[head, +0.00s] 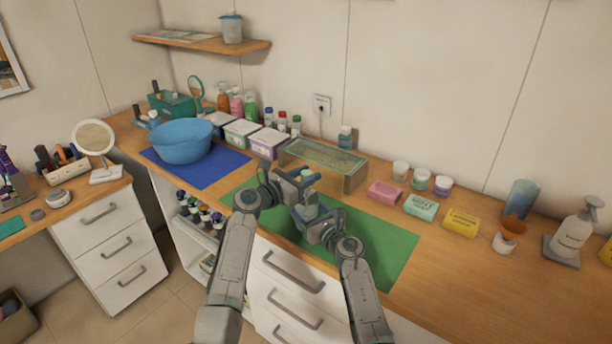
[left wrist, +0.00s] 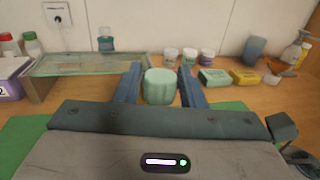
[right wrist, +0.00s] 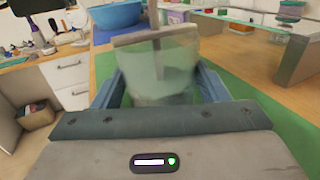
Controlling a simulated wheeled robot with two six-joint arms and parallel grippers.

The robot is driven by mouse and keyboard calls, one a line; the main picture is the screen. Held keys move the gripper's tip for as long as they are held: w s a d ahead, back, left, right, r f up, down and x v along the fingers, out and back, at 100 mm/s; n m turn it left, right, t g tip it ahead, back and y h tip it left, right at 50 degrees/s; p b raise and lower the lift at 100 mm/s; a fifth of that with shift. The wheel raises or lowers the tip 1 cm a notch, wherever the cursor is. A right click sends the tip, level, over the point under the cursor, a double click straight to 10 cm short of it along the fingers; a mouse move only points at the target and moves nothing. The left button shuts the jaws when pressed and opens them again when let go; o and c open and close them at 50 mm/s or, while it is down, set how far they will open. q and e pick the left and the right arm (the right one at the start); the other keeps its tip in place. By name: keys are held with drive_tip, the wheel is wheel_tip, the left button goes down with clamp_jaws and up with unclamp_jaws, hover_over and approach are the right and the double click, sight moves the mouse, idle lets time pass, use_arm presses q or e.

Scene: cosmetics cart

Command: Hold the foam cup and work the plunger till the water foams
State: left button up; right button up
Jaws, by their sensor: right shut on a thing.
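The foam cup (right wrist: 158,88) is a clear cup with pale green contents, blurred at close range in the right wrist view. My right gripper (head: 316,222) is shut on it and holds it over the green mat (head: 385,243). A grey T-shaped part, seemingly the plunger (right wrist: 157,37), shows at the cup's top. My left gripper (head: 304,182) is just above the cup in the head view. In the left wrist view a pale green round piece (left wrist: 160,87) is between its fingers; whether they grip it is unclear. No foam can be made out.
A glass-topped stand (head: 325,160) is close behind the grippers. A blue bowl (head: 180,143) stands on a blue mat (head: 215,173) at left. Pink (head: 384,193), mint (head: 420,207) and yellow (head: 460,222) boxes are to the right. The green mat's right part is clear.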

use_arm(q)
clamp_jaws()
drive_tip(key=shift+f, duration=2.4)
drive_tip(key=shift+o, duration=2)
unclamp_jaws()
drive_tip(key=v, duration=1.2)
